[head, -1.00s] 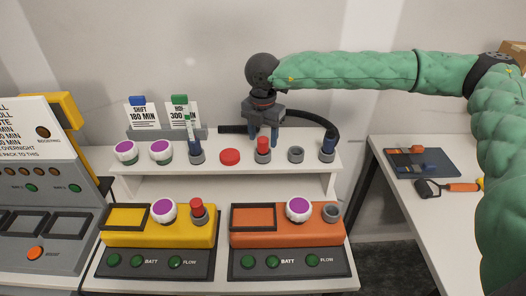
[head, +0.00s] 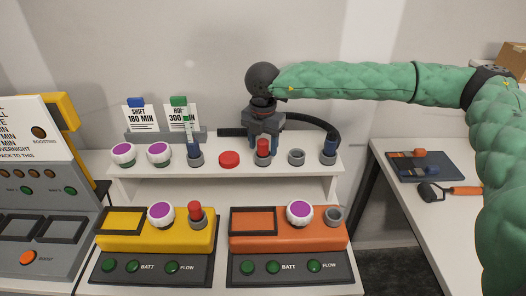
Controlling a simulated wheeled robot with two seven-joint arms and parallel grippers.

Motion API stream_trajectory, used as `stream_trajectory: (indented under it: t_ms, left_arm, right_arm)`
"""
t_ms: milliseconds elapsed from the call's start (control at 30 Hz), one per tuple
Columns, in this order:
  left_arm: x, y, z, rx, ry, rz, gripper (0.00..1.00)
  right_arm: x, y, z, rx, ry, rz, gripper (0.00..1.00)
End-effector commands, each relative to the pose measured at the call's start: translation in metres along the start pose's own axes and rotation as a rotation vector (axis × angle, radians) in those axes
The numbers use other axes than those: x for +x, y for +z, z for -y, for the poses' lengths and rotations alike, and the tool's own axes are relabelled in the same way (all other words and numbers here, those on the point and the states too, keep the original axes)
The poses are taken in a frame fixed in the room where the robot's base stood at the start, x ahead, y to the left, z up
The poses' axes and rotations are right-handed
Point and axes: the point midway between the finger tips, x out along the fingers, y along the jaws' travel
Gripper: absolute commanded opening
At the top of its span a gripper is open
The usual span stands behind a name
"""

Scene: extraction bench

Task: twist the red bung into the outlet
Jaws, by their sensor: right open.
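A red bung (head: 263,148) stands upright in a grey holder on the white shelf. A second red bung (head: 195,209) sits in the grey outlet of the yellow unit (head: 158,236). My left gripper is not in view.
A black hose (head: 323,122) curves behind. A side table (head: 430,230) at right holds a roller tool (head: 447,190).

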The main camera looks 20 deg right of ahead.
Motion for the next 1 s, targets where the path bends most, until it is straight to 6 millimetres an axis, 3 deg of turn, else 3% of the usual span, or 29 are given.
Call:
stream_trajectory:
  t_ms: [133,400,1000]
  left_arm:
    - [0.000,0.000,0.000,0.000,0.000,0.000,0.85]
    - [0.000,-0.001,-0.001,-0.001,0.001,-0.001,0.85]
    - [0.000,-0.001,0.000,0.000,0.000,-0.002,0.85]
  right_arm:
    - [0.000,0.000,0.000,0.000,0.000,0.000,0.53]
    - [0.000,0.000,0.000,0.000,0.000,0.000,0.00]
    - [-0.012,0.000,0.000,0.000,0.000,0.000,0.00]
